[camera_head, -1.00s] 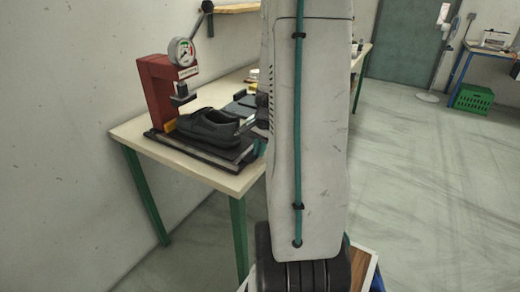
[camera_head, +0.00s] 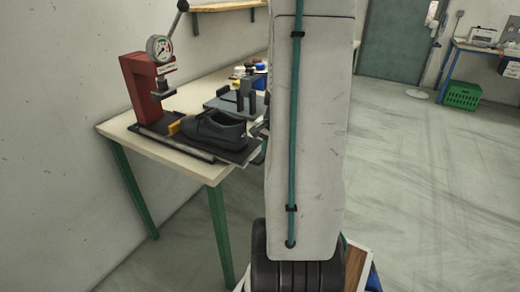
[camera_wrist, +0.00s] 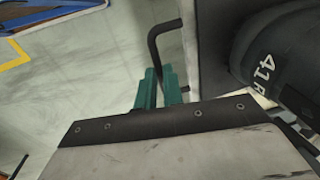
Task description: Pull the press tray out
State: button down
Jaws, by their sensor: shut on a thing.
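The red press (camera_head: 143,90) with a round gauge stands on the table at the left. The flat press tray (camera_head: 243,154) is slid out to the right of the press head and carries a black shoe (camera_head: 212,131). The shoe, marked "41" with a letter, also shows in the wrist view (camera_wrist: 285,50), beside a strip of the tray (camera_wrist: 205,50). My gripper (camera_wrist: 157,88) has teal fingers shut on the tray's bent black handle (camera_wrist: 165,29). In the head view my arm hides the fingers and handle.
The wooden table (camera_head: 205,171) has green legs. Behind the tray stands a dark fixture with upright posts (camera_head: 238,101), with small containers beyond. A green crate (camera_head: 462,96) sits under a far table at the right. Open floor lies right of my arm.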

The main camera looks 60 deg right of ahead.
jog(key=shift+s, duration=0.2)
jog(key=c, duration=1.5)
grip_release()
jog(key=r, duration=0.2)
jog(key=s+r, duration=0.1)
jog(key=r, duration=0.4)
jog(key=shift+s+r, duration=0.15)
jog(key=shift+r, duration=0.15)
jog(key=s+a+r+n, duration=0.1)
jog(key=a+r+n, duration=0.2)
jog(key=a+n, duration=0.3)
jog(key=s+a+r+n, duration=0.2)
jog(key=a+r+n, duration=0.2)
jog(key=a, duration=1.3)
jog(key=s+a+r+n, duration=0.2)
jog(key=a+r+n, duration=0.2)
jog(key=a+n, duration=0.3)
jog(key=shift+a+r+n+g, duration=0.1)
jog(key=shift+a+n+g, duration=0.25)
jog(key=shift+a, duration=2.25)
